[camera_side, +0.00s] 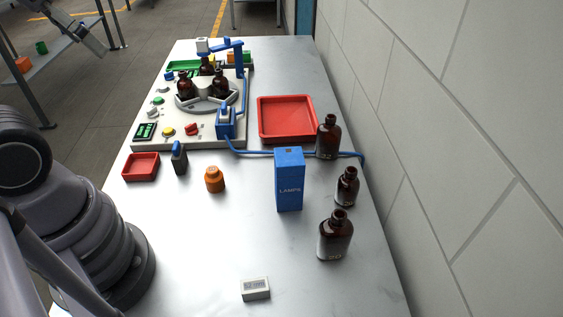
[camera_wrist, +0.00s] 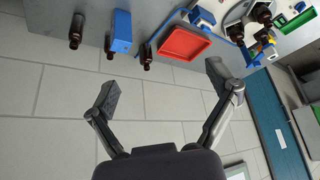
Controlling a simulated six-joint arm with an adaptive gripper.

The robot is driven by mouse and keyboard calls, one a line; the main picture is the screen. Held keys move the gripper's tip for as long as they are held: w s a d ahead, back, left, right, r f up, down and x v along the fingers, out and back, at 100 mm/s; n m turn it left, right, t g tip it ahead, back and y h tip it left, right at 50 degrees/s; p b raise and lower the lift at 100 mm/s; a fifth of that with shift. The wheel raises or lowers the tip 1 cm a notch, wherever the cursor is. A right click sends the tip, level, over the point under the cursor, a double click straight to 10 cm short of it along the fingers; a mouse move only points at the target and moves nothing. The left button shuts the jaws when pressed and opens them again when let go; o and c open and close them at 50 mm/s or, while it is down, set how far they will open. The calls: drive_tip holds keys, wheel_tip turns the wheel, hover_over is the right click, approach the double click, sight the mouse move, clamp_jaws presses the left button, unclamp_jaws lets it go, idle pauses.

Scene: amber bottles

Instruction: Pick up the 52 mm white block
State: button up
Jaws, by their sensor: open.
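The white block (camera_side: 255,289) is a small box with dark marks on its top. It lies on the bare near part of the grey table in the side view, and the wrist view does not show it. My gripper (camera_wrist: 164,84) is open in the wrist view, its two fingers spread wide with nothing between them. Beyond the fingers are the wall and the table's edge.
Amber bottles (camera_side: 334,236) and a blue box (camera_side: 289,180) stand behind and right of the block. An orange jar (camera_side: 214,179), a small red tray (camera_side: 141,167), a large red tray (camera_side: 287,119) and a machine (camera_side: 140,132) are farther back. A wall (camera_side: 470,160) runs along the right.

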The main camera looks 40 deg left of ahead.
drive_tip(key=w+d+f+n+g+h, duration=0.2)
drive_tip(key=w+d+f+g+h, duration=0.1)
drive_tip(key=w+d+f+g, duration=0.35)
drive_tip(key=n+g+h, duration=0.7)
drive_tip(key=n+h, duration=0.1)
approach(254, 280)
drive_tip(key=shift+g, duration=0.35)
drive_tip(key=s+d+f, duration=0.2)
drive_tip(key=d+f, duration=0.1)
drive_tip(key=shift+d, duration=0.2)
drive_tip(key=x, duration=0.5)
drive_tip(key=shift+s+d+f, duration=0.1)
drive_tip(key=shift+s+f, duration=0.15)
drive_tip(key=shift+f, duration=0.05)
